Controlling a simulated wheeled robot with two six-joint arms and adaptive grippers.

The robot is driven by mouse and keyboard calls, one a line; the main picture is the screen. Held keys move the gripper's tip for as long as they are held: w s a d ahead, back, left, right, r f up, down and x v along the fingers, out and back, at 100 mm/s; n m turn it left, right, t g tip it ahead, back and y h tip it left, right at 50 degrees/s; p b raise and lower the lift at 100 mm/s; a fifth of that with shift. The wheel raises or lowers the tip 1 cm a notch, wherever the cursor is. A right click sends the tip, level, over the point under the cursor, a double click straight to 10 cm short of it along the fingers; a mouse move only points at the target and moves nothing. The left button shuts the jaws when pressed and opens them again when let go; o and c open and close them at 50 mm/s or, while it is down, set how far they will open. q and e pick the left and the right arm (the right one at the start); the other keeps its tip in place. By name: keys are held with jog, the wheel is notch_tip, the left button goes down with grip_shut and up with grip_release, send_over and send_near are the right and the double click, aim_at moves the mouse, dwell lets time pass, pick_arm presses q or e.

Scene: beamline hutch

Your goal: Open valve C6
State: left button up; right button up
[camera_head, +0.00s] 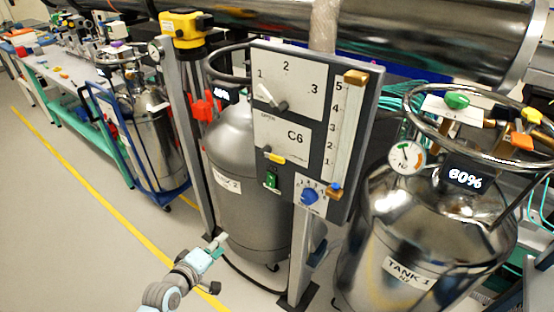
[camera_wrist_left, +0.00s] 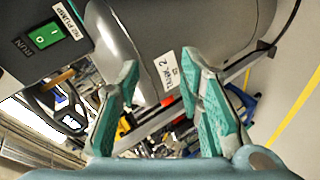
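The dark panel (camera_head: 263,220) stands on a post and carries a white plate labelled C6 (camera_head: 295,137). A small yellow handle (camera_head: 275,157) sits at the lower edge of that plate and points slightly down to the right. Small lettering on the plate is too small to read surely. My left gripper (camera_head: 218,246) is below and left of the panel, apart from it, in front of Tank 2 (camera_head: 240,150). In the left wrist view its teal-padded fingers (camera_wrist_left: 160,75) are spread with nothing between them. The yellow handle is not seen there. My right gripper is not in view.
The panel also has a grey pointer knob (camera_head: 272,98), green switch (camera_head: 271,180), blue knob (camera_head: 309,195) and vertical scale (camera_head: 343,120). The green switch shows in the left wrist view (camera_wrist_left: 46,35). Tank 1 (camera_head: 400,240) stands right. Floor at left is clear.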

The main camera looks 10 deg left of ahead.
pick_arm(q)
jog(key=w+d+r+n+t+h, duration=0.1)
jog(key=w+d+r+t+h, duration=0.15)
jog(key=r, duration=0.85)
jog(key=n+t+h, duration=0.1)
jog(key=h, duration=0.2)
send_near(274, 159)
jog(key=b+x, duration=0.2)
jog(key=x, duration=0.8)
jog(key=shift+w+d+b, duration=0.1)
jog(key=shift+w+b, duration=0.05)
jog(key=shift+b, duration=0.2)
jog(key=shift+c, duration=0.4)
grip_shut()
